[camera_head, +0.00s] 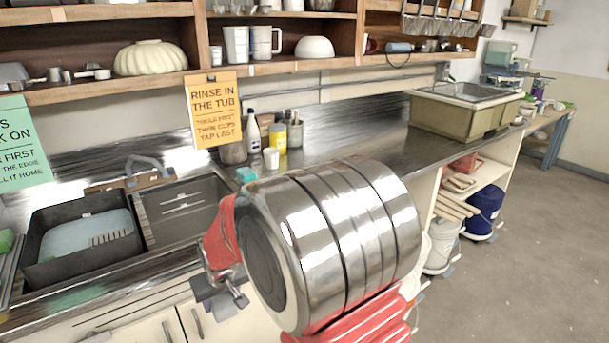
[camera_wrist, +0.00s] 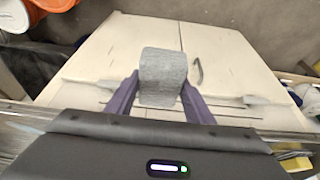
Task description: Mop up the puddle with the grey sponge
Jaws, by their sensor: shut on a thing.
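The grey sponge (camera_wrist: 162,78) is a rough grey block in the wrist view. My gripper (camera_wrist: 160,88) is shut on it, with one dark purple finger on each side. In the head view my gripper (camera_head: 222,297) is partly hidden behind my shiny arm, in front of the cream cupboard doors. I cannot make out the sponge clearly there. I cannot pick out a puddle for certain in either view.
A steel counter (camera_head: 335,135) runs along the wall. A dark tub (camera_head: 35,262) with pale blue liquid stands at the left. A green-brown basin (camera_head: 455,118) stands at the far right end. A blue bucket (camera_head: 484,212) stands below. The floor at right is clear.

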